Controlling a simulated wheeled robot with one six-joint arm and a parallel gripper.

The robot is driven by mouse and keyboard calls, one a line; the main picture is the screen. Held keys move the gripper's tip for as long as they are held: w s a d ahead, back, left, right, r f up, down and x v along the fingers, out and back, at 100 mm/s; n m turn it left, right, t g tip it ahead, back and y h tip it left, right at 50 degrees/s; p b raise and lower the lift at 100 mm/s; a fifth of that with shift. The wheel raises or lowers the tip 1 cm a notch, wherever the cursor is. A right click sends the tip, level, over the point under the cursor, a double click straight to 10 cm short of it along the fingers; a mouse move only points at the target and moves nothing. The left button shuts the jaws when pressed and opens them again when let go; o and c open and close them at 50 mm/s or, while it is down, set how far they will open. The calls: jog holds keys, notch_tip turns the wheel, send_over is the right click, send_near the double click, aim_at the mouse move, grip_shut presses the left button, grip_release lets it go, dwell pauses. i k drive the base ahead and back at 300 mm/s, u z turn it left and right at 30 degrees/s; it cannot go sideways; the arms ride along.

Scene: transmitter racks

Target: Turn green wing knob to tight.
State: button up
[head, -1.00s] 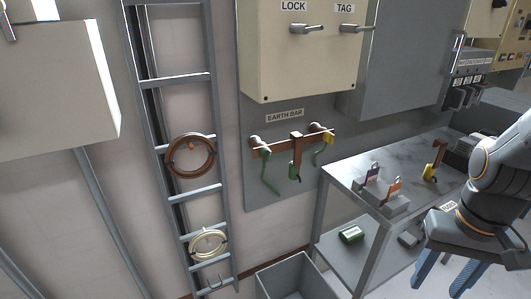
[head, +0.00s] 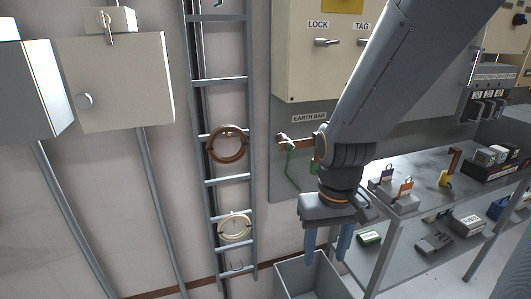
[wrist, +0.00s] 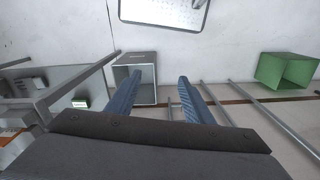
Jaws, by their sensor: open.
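The earth bar (head: 301,143) is on the grey panel under its EARTH BAR label, with a green cable (head: 290,170) hanging at its left end. A small green bit (head: 314,169) shows at the edge of my arm, below the bar. It may be the green wing knob, but my arm covers most of it and the bar's right part, so its turn position cannot be told. My gripper (head: 325,245) points down, in front of and below the bar. Its blue fingers are apart and empty, as the wrist view also shows (wrist: 160,88).
A grey bin (head: 308,278) stands on the floor below my gripper. A shelf table (head: 425,165) with padlocks and boxes is to the right. A ladder (head: 222,182) with hung coils is left of the panel. A green bin (wrist: 287,70) shows in the wrist view.

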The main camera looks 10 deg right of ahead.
aim_at(290, 147)
jog(key=u, duration=1.5)
jog(key=k, duration=0.7)
jog(key=z, duration=1.15)
